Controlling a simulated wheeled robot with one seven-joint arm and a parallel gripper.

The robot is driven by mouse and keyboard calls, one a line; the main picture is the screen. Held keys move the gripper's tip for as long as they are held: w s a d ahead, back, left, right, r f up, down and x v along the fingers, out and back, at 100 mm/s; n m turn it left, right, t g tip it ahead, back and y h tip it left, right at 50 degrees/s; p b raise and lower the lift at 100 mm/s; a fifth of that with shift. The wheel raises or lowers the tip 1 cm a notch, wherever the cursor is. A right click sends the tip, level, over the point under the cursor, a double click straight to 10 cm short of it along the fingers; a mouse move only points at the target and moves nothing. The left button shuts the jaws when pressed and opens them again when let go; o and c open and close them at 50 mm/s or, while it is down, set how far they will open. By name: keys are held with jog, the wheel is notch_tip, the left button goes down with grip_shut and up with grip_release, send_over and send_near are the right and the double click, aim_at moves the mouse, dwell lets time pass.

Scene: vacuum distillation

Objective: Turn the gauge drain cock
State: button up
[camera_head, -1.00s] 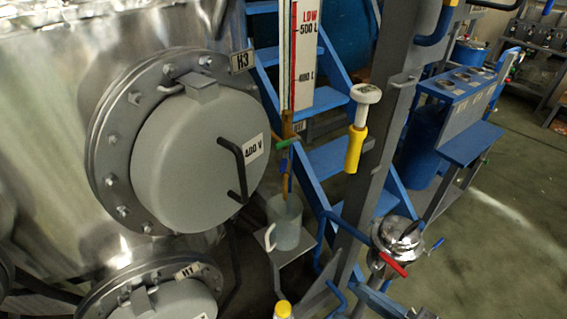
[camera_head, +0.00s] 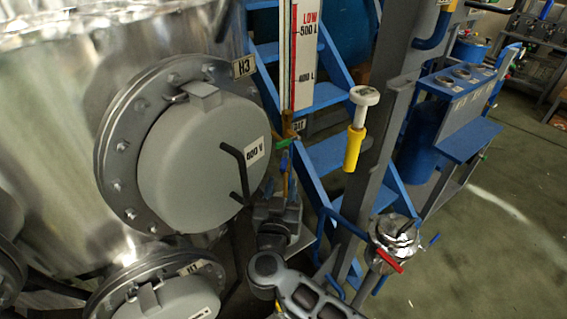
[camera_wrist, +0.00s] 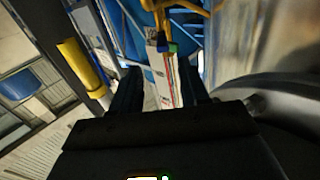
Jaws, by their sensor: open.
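The sight gauge board (camera_head: 305,55) with its red column stands at top centre in the head view. Below it is a brass fitting (camera_head: 288,125) with a small green lever (camera_head: 284,142) pointing left. A brass pipe hangs below the fitting, partly hidden by my arm. My gripper (camera_wrist: 160,85) is open; its two dark fingers show in the wrist view with nothing held between them. Beyond the fingers are the pale gauge board, a small green part (camera_wrist: 172,47) and a brass-yellow pipe (camera_wrist: 165,8). In the head view my wrist is just below the cock; the fingertips are hard to make out.
A round grey manway cover (camera_head: 195,155) with a black handle (camera_head: 238,170) is close on the left. A yellow-sleeved white valve (camera_head: 356,140), a grey post (camera_head: 388,110) and blue stairs (camera_head: 335,165) are to the right. A steel vessel with red handle (camera_head: 388,260) stands lower right.

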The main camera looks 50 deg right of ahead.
aim_at(282, 170)
jog(key=shift+w+d+f+g, duration=0.1)
jog(key=shift+w+d+g, duration=0.2)
jog(key=shift+w, duration=0.25)
jog(key=x, duration=0.7)
jog(key=shift+w+d, duration=0.1)
jog(key=shift+d, duration=0.1)
grip_shut()
